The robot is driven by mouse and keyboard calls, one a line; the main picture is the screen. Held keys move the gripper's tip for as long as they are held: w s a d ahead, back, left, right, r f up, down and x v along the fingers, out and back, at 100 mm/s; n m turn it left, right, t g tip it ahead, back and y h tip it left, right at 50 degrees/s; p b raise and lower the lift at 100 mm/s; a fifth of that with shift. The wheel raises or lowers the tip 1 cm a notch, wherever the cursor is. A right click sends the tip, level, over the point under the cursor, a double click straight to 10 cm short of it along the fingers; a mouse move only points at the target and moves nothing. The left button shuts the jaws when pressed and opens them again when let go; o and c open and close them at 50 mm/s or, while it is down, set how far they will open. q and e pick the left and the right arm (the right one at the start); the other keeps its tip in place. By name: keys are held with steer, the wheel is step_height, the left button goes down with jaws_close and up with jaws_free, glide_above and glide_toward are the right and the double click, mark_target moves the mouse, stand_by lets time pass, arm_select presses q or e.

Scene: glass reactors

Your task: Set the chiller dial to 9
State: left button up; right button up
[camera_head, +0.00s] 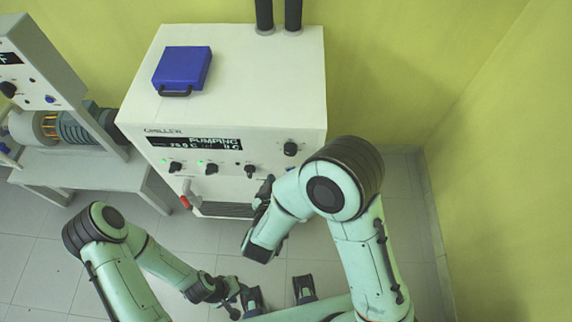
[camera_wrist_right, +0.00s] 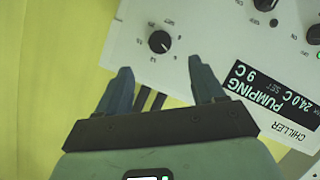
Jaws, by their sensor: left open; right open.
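The chiller (camera_head: 235,90) is a white cabinet with a front panel. Its display (camera_head: 195,143) reads PUMPING; in the right wrist view the display (camera_wrist_right: 270,100) reads PUMPING, 24.0 C, SET 9 C. The black chiller dial (camera_head: 290,148) is at the panel's right. In the right wrist view the dial (camera_wrist_right: 160,42) has a ring of marks, too small to read fully. My right gripper (camera_wrist_right: 158,70) is open and empty, its fingertips apart from the dial; in the head view the gripper (camera_head: 266,190) is partly hidden by its arm. My left gripper (camera_head: 236,299) is low, away from the panel.
Several other black knobs (camera_head: 211,168) with green lights sit below the display. A red-tipped handle (camera_head: 185,201) sticks out below them. A blue box (camera_head: 182,68) lies on top of the chiller. Another machine on a bench (camera_head: 90,165) stands left. Walls close the back and right.

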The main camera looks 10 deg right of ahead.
steer(key=shift+v, duration=1.6)
steer(key=d+f+m+g+y, duration=0.1)
steer(key=d+f+g+y, duration=0.15)
steer(key=f, duration=0.55)
steer(key=d+f+m+g+y, duration=0.1)
steer(key=d+f+g+y, duration=0.15)
steer(key=f, duration=0.65)
arm_select(q)
steer(key=shift+w+r+p, duration=0.25)
steer(key=shift+r+p, duration=0.2)
steer(key=shift+r, duration=0.05)
steer(key=shift+w+r+p, duration=0.25)
steer(key=shift+r+p, duration=0.15)
steer(key=shift+r, duration=0.1)
arm_select(e)
steer(key=s+f+m+g+y, duration=0.1)
steer(key=s+f+g, duration=0.2)
steer(key=s, duration=0.3)
steer(key=s+f+m+g+y, duration=0.1)
steer(key=s+f+g+y, duration=0.1)
steer(key=s, duration=0.4)
steer(key=s+d+f+m+g+y, duration=0.1)
steer(key=s+f+m+g, duration=0.1)
steer(key=s+f, duration=0.3)
steer(key=shift+s+g+y, duration=0.4)
steer(key=shift+s+g, duration=0.4)
steer(key=shift+s, duration=0.3)
steer(key=shift+d+f, duration=0.1)
